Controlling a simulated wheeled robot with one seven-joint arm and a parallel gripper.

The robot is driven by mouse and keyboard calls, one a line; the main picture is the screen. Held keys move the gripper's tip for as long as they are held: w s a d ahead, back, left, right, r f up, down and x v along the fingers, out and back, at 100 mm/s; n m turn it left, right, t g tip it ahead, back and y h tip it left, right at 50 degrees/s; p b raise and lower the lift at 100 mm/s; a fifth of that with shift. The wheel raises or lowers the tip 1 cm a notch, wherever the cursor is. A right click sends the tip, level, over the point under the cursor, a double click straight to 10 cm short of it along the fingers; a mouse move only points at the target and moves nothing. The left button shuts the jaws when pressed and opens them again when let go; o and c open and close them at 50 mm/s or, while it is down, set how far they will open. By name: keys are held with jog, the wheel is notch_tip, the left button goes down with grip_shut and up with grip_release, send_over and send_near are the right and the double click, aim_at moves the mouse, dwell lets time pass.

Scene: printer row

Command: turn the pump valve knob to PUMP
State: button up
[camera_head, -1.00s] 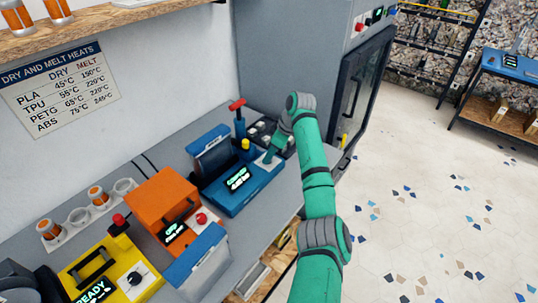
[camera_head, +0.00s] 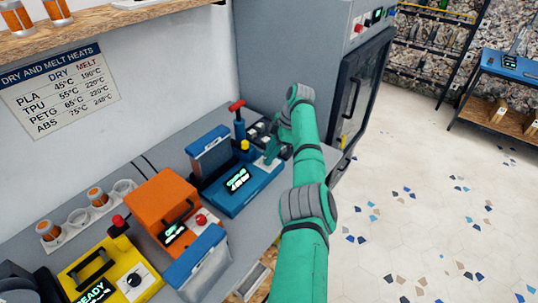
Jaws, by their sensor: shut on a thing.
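The blue machine (camera_head: 232,200) stands on the grey bench with a lit green display (camera_head: 238,180) on its top. A pale plate (camera_head: 266,166) lies at its right end. My green arm comes in from the lower right.
Orange (camera_head: 160,200) and yellow (camera_head: 75,270) machines are to the left. A tall grey cabinet (camera_head: 290,50) rises behind. The floor at right is open.

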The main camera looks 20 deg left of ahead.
jog(key=o, duration=1)
jog(key=v, duration=1)
jog(key=shift+w+d+r, duration=0.1)
jog(key=shift+d+r, duration=0.05)
jog(key=shift+r, duration=0.25)
jog(key=shift+f, duration=0.1)
